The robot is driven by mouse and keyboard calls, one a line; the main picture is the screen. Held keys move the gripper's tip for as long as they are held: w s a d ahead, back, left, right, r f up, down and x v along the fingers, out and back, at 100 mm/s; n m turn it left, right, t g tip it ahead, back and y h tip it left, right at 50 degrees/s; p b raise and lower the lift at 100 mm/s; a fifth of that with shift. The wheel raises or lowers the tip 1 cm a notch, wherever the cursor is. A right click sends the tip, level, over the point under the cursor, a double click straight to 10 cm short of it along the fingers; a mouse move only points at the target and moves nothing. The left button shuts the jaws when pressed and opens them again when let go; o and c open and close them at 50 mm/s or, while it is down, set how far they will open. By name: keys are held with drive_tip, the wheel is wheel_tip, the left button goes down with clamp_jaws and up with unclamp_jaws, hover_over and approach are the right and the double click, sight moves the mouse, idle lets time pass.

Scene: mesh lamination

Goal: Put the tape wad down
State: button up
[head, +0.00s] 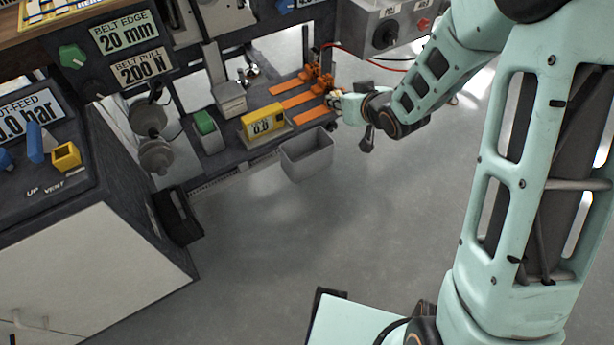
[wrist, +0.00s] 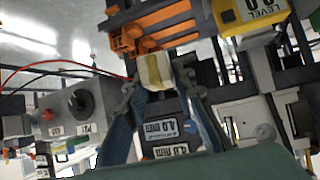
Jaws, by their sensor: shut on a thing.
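The tape wad (wrist: 155,71) is a small cream block with a tan band, seen in the wrist view between the fingertips of my gripper (wrist: 155,80). My gripper is shut on it. In the head view my gripper (head: 338,101) is at the right end of the dark bench ledge, beside the orange strips (head: 297,100). The wad is too small there to tell apart from the fingers. I cannot tell whether the wad touches anything below it.
A grey open bin (head: 307,155) hangs at the ledge's front edge. A yellow level gauge (head: 264,123) and a green-topped block (head: 206,128) stand left of the strips. A grey control box (head: 383,28) with red and black cables is behind. The floor in front is clear.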

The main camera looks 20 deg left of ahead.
drive_tip(key=n+g+y+b, duration=0.2)
drive_tip(key=b, duration=0.4)
hover_over(300, 144)
drive_tip(key=s+d, duration=0.3)
wheel_tip(300, 144, down, 8)
drive_tip(key=f+b, duration=0.1)
drive_tip(key=f, duration=0.2)
drive_tip(key=f+b, duration=0.1)
drive_tip(key=f, duration=0.2)
drive_tip(key=f+b, duration=0.1)
drive_tip(key=f, duration=0.2)
drive_tip(key=shift+w+f+b, duration=0.25)
drive_tip(key=shift+f+b, duration=0.05)
drive_tip(key=shift+f, duration=0.05)
